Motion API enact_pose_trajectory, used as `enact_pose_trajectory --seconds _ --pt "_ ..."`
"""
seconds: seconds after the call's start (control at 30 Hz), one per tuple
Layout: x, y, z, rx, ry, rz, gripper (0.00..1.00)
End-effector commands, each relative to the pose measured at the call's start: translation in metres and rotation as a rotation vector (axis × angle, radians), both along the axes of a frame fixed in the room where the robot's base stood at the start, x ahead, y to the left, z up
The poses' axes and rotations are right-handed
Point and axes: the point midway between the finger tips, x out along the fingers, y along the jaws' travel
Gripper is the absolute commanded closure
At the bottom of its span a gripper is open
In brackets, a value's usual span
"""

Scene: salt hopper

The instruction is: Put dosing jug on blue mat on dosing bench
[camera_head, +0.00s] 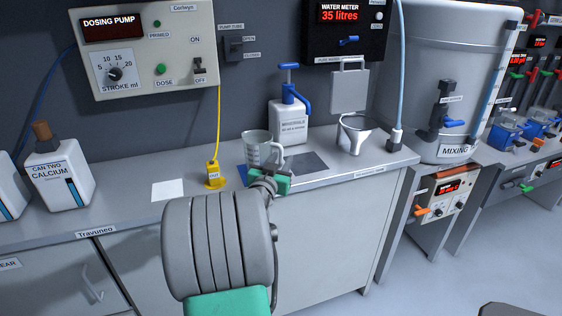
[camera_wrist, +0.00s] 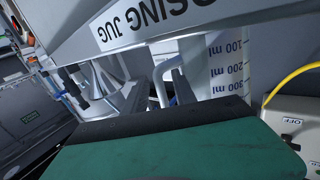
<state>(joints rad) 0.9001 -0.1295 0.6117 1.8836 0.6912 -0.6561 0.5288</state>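The dosing jug (camera_head: 257,149) is a clear jug with a pale handle, upright at the front of the dosing bench (camera_head: 130,214). The blue mat (camera_head: 240,174) shows beside its foot, partly hidden by the jug and my gripper. I cannot tell whether the jug touches it. My gripper (camera_head: 277,176) is at the handle side of the jug. In the upside-down wrist view, the scaled jug wall (camera_wrist: 230,75) is close, and my fingers (camera_wrist: 163,90) stand apart on either side of the handle (camera_wrist: 160,77), with a gap visible.
A white mat (camera_head: 168,189) and a dark mat (camera_head: 306,163) lie on the bench. The yellow-cabled plug (camera_head: 213,176) stands left of the jug, a white bottle with blue pump (camera_head: 289,120) behind, and a metal funnel vessel (camera_head: 356,134) to the right.

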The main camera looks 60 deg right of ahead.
Motion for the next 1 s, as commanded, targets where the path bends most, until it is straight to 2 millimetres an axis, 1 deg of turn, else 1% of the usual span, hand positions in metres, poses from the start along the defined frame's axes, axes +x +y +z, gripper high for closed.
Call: enact_pose_trajectory --seconds 0.07,0.17,0.2,0.27,0.5,0.63,0.7,0.8,1.0 --pt "0.000 0.000 0.001 0.000 0.000 0.000 0.67" --pt "0.000 0.000 0.009 0.000 0.000 0.000 0.67" --pt "0.000 0.008 0.004 -0.001 0.000 0.002 0.67" --pt "-0.001 0.020 0.003 0.000 0.000 0.004 0.67" --pt "-0.009 0.083 0.003 -0.001 -0.001 0.006 0.67" --pt "-0.013 0.108 0.004 -0.001 -0.001 0.005 0.67" --pt "-0.015 0.115 0.004 0.000 0.001 0.003 0.67" --pt "-0.017 0.119 0.005 -0.001 -0.001 0.001 0.67" --pt "-0.017 0.119 0.005 0.000 0.000 0.000 0.67"
